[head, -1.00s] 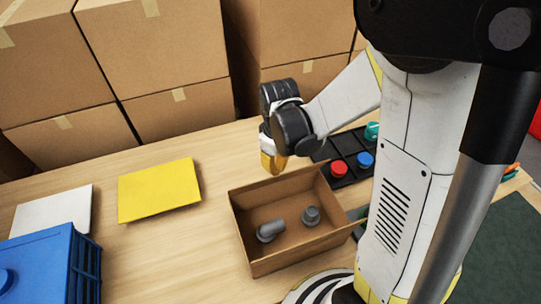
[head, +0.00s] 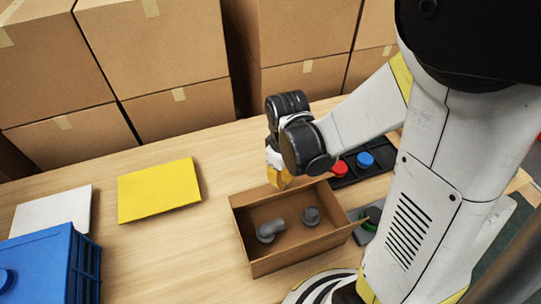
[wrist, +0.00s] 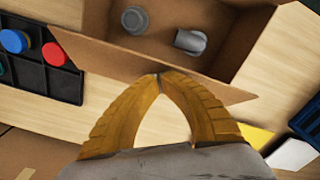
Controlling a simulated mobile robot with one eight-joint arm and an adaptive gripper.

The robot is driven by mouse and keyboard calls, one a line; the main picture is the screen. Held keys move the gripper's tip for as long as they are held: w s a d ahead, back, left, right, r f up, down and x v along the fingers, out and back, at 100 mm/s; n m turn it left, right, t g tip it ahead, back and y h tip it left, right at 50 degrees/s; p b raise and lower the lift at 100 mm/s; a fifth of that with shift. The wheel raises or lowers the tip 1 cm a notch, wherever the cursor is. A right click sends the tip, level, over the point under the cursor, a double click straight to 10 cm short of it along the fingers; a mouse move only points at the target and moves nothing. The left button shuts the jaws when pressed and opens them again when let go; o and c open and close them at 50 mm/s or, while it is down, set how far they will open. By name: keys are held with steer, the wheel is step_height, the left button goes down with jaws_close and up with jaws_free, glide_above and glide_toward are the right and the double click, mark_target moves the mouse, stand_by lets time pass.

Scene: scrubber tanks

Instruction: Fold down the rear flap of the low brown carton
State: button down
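The low brown carton (head: 300,254) stands open on the table. Two grey fittings lie inside it, an elbow-like one (head: 270,231) and a shorter one (head: 311,216). Its rear flap (wrist: 110,57) shows in the wrist view as a long strip along the rear rim, sloping outward. My gripper (head: 279,184) is at the carton's rear edge in the head view and partly hides it. In the wrist view the yellow fingers of my gripper (wrist: 158,76) meet at their tips, with nothing between them. The tips overlap the flap; contact cannot be told.
A black tray (wrist: 50,75) with red and blue caps stands beside the carton's rear. A yellow panel (head: 158,190), a white panel (head: 52,212) and a blue crate (head: 45,265) are at left. Large cartons (head: 155,50) stand behind. Table between yellow panel and carton is clear.

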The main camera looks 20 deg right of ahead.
mark_target(286, 190)
steer(key=shift+s+f+b, duration=1.15)
steer(key=shift+s+f, duration=0.1)
steer(key=shift+f, duration=0.25)
steer(key=f+b, duration=0.1)
steer(key=b, duration=0.1)
steer(key=s+f+b, duration=0.1)
steer(key=f+b, duration=0.1)
steer(key=shift+s+f, duration=0.1)
steer(key=shift+f, duration=0.1)
stand_by(0.4)
steer(key=shift+r, duration=0.1)
